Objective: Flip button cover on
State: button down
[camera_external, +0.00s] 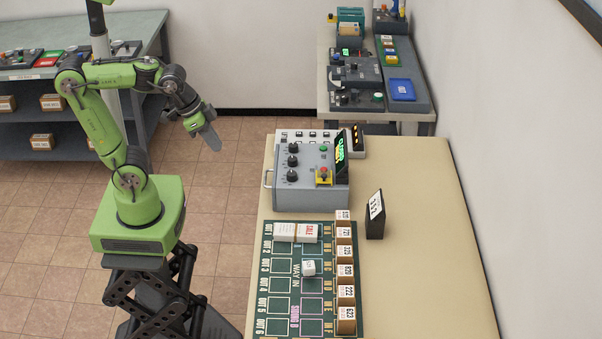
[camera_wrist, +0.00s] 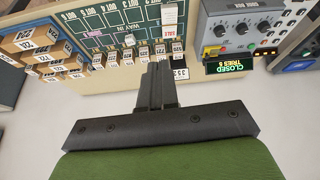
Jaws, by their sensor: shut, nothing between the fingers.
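The grey control box (camera_external: 300,197) stands on the beige table, with black knobs, a green button and a small yellow and red button unit (camera_external: 324,177) on its sloped top. The box also shows at the upper right of the wrist view (camera_wrist: 225,33), with the yellow and red unit (camera_wrist: 212,51) near its corner. Whether the unit's cover is raised or lowered is too small to tell. My gripper (camera_external: 211,138) is in the air left of the box, over the floor and apart from it. Its fingers (camera_wrist: 157,88) are shut together and empty.
A lit display (camera_external: 340,153) stands at the box's right side; in the wrist view it reads CLOSED. A green board (camera_external: 284,306) with small numbered boxes lies in front of the box. A black sign block (camera_external: 375,217) stands to the right. The table's right side is clear.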

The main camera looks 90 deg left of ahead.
jog(key=s+d+f, duration=0.1)
jog(key=s+f, duration=0.1)
jog(key=s, duration=0.6)
jog(key=w+a+n+p, duration=0.1)
jog(key=w+a+n, duration=0.4)
jog(key=w, duration=1.2)
jog(key=w+a+f+n+t, duration=0.1)
jog(key=w+a+f, duration=0.4)
jog(key=a, duration=0.4)
jog(key=w+a+f+n+t, duration=0.1)
jog(key=w+a+f, duration=0.4)
jog(key=a, duration=0.4)
send_near(315, 181)
jog(key=w+a, duration=0.1)
jog(key=w+a+p, duration=0.1)
jog(key=a, duration=0.1)
jog(key=shift+w+f+h, duration=0.2)
jog(key=shift+h, duration=0.2)
jog(key=shift+w+d+f+p, duration=0.15)
jog(key=shift+w+d+f, duration=0.25)
jog(key=shift+w+d, duration=0.35)
jog(key=shift+w+d+f+p, duration=0.15)
jog(key=shift+w+d+f, duration=0.3)
jog(key=shift+w+d, duration=0.3)
jog(key=shift+w+a, duration=0.1)
jog(key=shift+a, duration=0.05)
